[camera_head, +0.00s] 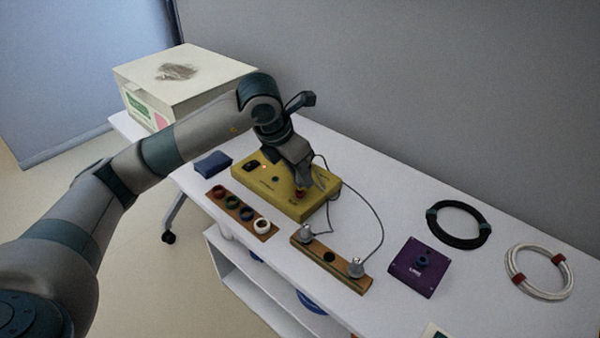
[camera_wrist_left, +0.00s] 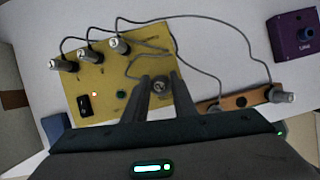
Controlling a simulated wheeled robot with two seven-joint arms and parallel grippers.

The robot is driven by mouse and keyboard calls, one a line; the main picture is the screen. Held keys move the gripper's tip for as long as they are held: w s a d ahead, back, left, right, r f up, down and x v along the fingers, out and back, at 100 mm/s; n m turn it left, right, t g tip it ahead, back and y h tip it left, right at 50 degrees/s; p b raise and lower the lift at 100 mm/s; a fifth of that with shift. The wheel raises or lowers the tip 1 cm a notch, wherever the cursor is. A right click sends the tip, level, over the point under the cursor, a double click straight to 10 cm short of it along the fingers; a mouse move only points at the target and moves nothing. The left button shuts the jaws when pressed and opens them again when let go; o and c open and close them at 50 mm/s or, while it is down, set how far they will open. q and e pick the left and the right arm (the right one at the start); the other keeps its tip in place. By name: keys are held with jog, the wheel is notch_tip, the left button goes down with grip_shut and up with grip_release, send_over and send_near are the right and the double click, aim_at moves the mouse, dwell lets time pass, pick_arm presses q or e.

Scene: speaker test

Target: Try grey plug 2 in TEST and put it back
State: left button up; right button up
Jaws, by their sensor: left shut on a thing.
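My left gripper (camera_head: 304,182) is shut on grey plug 2 (camera_wrist_left: 158,86), which shows its number between the fingers in the wrist view. It is over the right part of the yellow box (camera_head: 268,193), just above a red socket (camera_head: 300,193). I cannot tell whether the plug is in that socket. A wooden holder (camera_head: 318,250) stands in front, with a grey plug (camera_head: 306,231) at one end, another (camera_head: 355,267) at the other and an empty middle hole (camera_head: 329,256). My right gripper is not in view.
Three grey plugs (camera_wrist_left: 84,52) stand along the box's edge in the wrist view, with cables. A red light (camera_wrist_left: 95,94) glows by a black switch (camera_wrist_left: 84,104). A ring strip (camera_head: 240,211), purple box (camera_head: 419,267), black coil (camera_head: 458,224) and white coil (camera_head: 538,271) lie around.

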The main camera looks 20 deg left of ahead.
pick_arm(q)
jog(key=shift+b, duration=0.5)
dwell(1.1)
jog(key=shift+f+b, duration=0.75)
jog(key=shift+f, duration=0.15)
dwell(0.3)
jog(key=o, duration=1.2)
jog(key=shift+c, duration=0.2)
jog(key=shift+r, duration=0.2)
jog(key=shift+r+p, duration=1.95)
jog(key=shift+r, duration=1.65)
